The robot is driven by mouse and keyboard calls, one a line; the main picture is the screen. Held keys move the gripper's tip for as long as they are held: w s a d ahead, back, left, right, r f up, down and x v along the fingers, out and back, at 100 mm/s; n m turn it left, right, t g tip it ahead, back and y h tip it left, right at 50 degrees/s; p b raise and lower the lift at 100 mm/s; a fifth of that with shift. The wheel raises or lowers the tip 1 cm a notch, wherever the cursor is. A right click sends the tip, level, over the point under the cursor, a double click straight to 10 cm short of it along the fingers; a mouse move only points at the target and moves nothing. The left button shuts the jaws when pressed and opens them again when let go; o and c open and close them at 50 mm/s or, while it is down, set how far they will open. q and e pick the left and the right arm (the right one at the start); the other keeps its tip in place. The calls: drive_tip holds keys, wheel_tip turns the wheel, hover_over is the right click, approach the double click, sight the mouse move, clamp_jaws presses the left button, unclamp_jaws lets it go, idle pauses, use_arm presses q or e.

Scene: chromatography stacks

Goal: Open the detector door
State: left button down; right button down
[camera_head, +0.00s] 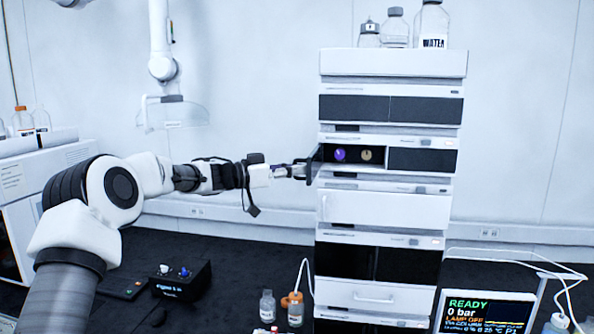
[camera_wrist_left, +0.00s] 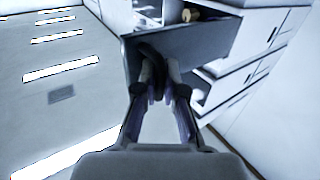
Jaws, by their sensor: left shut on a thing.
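The chromatography stack (camera_head: 393,63) stands right of centre in the head view. The dark detector door (camera_head: 315,163) is swung outward at the left edge of its module, and the bay behind it shows a purple round part (camera_head: 340,155) and a tan one (camera_head: 366,154). In the left wrist view the door (camera_wrist_left: 200,44) stands out from the stack at an angle. My left gripper (camera_head: 300,171) reaches in from the left and is shut on the door near its free edge. My right gripper is not in view.
Bottles (camera_head: 395,27) stand on top of the stack. A small black box (camera_head: 182,279) and bottles (camera_head: 292,309) are on the dark bench below my left arm. A screen (camera_head: 487,311) is at lower right. A clear hood (camera_head: 172,114) hangs behind the arm.

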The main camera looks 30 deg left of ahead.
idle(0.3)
use_arm(q)
drive_tip(key=c, duration=1.5)
unclamp_jaws()
drive_tip(key=shift+c, duration=0.2)
drive_tip(key=v, duration=1.1)
drive_tip(key=shift+s+a, duration=0.25)
drive_tip(key=shift+s, duration=0.05)
